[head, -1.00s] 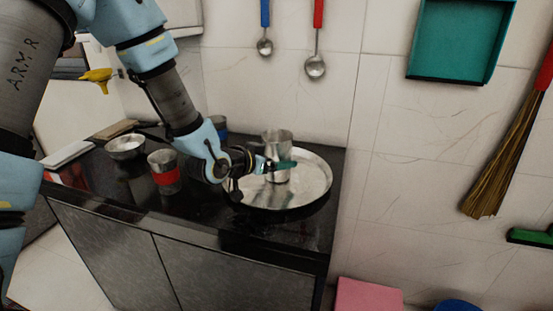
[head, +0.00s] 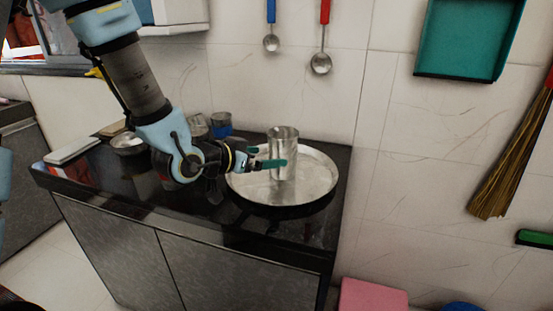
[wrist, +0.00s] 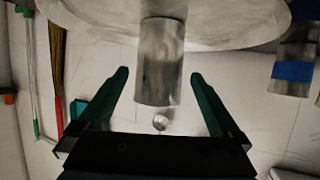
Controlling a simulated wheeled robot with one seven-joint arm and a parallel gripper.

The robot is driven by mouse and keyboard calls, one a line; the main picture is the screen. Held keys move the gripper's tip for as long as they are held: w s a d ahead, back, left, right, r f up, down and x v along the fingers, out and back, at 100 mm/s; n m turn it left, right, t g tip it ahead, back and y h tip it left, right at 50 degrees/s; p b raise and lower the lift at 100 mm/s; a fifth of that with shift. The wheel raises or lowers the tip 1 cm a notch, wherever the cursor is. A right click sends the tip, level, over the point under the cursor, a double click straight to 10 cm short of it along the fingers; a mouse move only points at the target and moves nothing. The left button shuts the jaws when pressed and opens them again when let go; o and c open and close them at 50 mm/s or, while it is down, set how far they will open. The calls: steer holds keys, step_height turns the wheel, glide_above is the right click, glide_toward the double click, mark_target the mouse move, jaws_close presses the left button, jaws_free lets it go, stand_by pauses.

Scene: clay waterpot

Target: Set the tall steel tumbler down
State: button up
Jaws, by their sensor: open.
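The tall steel tumbler (head: 284,145) stands upright on a round steel tray (head: 318,180) on the dark counter. My gripper (head: 270,157) reaches in from the left at the tumbler's side, with one green finger across its front. In the wrist view, which is upside down, the tumbler (wrist: 162,62) sits between the two spread fingers of my gripper (wrist: 160,77). A gap shows on each side, so the fingers look clear of its wall. The tumbler's base meets the tray (wrist: 225,25).
A blue-banded tumbler (head: 221,124) and a plain steel one (head: 196,127) stand behind my arm. A steel bowl (head: 127,143) is further left. Ladles (head: 321,62) hang on the tiled wall. The tray's right side is clear.

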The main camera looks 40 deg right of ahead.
steer(key=shift+v, duration=2.35)
